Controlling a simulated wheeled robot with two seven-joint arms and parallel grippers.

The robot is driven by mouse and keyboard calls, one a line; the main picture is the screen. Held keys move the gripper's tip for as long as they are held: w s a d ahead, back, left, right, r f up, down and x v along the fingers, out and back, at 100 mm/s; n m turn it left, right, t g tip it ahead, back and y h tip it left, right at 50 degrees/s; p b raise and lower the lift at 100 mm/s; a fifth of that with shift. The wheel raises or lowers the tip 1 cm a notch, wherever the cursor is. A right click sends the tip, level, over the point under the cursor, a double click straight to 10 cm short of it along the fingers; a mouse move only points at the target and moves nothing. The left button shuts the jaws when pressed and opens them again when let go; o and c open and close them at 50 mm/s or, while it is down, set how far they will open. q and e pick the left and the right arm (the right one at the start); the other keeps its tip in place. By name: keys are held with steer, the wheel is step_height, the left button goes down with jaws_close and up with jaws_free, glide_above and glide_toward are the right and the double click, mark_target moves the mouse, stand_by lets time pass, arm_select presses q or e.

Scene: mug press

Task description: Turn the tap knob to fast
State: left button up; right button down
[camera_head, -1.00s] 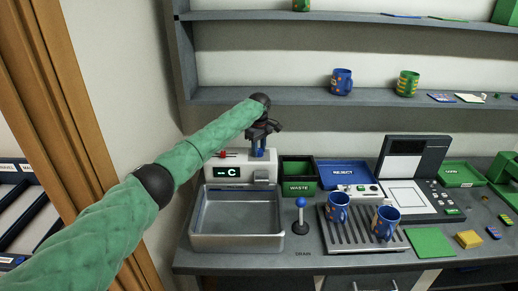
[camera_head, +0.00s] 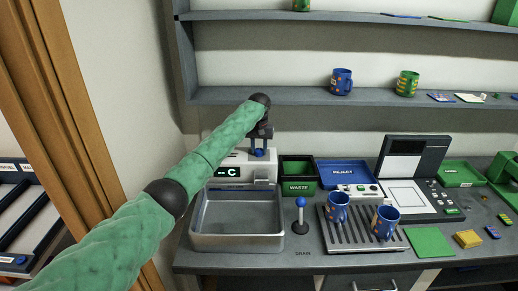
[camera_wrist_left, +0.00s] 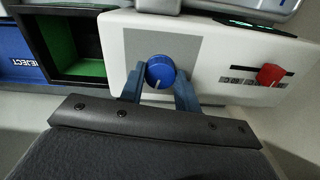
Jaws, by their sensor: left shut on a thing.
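The white tap unit (camera_head: 262,173) stands behind the metal sink basin (camera_head: 237,218); its small display shows a green "C" with a mark before it. The round blue tap knob (camera_wrist_left: 160,70) is on the unit's top, and its white pointer line points down in the left wrist view. My left gripper (camera_wrist_left: 160,92) is shut on the knob, one finger on each side. In the head view the gripper (camera_head: 259,150) reaches down onto the unit from above. A red slider (camera_wrist_left: 270,75) sits beside the knob on a marked scale. My right gripper is not in view.
A green waste bin (camera_head: 299,187) and a blue reject tray (camera_head: 345,172) stand right of the unit. A blue-topped drain lever (camera_head: 301,204) is beside the sink. Two blue mugs (camera_head: 338,207) stand on a ribbed rack (camera_head: 350,240). A shelf (camera_head: 290,97) runs above.

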arm_select(q)
steer(key=shift+r+m, duration=0.1)
steer(key=shift+m, duration=0.9)
steer(key=m, duration=0.3)
steer(key=shift+m, duration=1.1)
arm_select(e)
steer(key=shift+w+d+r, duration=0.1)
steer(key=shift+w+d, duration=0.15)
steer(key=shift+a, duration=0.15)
arm_select(q)
steer(key=shift+r, duration=0.1)
steer(key=o, duration=1)
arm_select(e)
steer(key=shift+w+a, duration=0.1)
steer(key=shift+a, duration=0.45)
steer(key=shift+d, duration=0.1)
